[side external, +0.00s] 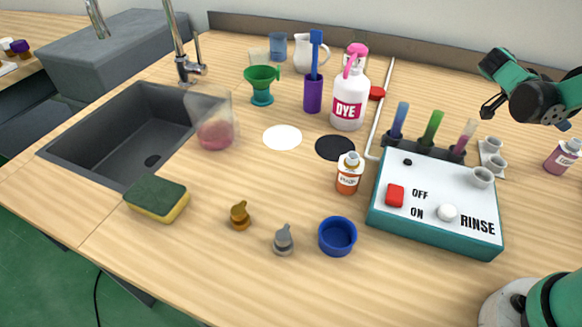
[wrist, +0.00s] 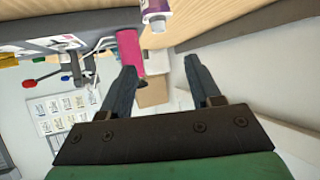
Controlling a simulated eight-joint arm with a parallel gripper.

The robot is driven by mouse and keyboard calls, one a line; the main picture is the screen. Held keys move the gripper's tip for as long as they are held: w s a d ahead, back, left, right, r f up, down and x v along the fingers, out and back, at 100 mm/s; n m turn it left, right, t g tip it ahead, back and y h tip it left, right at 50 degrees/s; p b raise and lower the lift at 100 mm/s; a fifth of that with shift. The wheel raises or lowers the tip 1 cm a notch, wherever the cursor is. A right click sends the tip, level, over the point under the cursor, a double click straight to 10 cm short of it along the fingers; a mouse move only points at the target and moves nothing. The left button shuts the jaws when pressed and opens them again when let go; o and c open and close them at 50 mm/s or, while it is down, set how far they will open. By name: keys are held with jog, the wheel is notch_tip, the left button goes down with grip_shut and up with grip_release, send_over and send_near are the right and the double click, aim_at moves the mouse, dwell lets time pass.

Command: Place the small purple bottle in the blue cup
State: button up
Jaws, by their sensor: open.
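The small purple bottle (side external: 563,157) stands upright at the right edge of the side external view, with a white cap and a pale label. A bottle with a white cap, which seems to be the same one, shows cut off at the top of the wrist view (wrist: 156,10). The blue cup (side external: 337,236) is round and open, near the table's front edge, left of the rinse box. My gripper (wrist: 160,66) is open and empty, its two dark fingers apart. In the side external view it is at the upper right, raised above the table, apart from the bottle.
The rinse box (side external: 430,233) with red and white buttons stands between the bottle and the blue cup. Colored tubes (side external: 432,126) rise behind it. An orange bottle (side external: 348,173) and a grey nozzle (side external: 284,240) are near the cup. A dye bottle (side external: 348,95) stands farther back.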

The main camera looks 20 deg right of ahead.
jog(key=w+a+r+n+t+y, duration=0.1)
jog(key=w+a+n+t+y, duration=0.2)
jog(key=a+n, duration=0.9)
jog(key=t+y, duration=0.2)
jog(key=t, duration=0.2)
jog(key=shift+w+a+r+n, duration=0.2)
jog(key=shift+a+r+n, duration=0.05)
jog(key=shift+n, duration=0.15)
jog(key=shift+o, duration=0.6)
jog(key=s+a+n+t+y, duration=0.1)
jog(key=a+n+t+y, duration=0.4)
jog(key=a+n, duration=0.5)
jog(key=a+r+y, duration=0.1)
jog(key=a, duration=0.1)
jog(key=shift+a, duration=0.3)
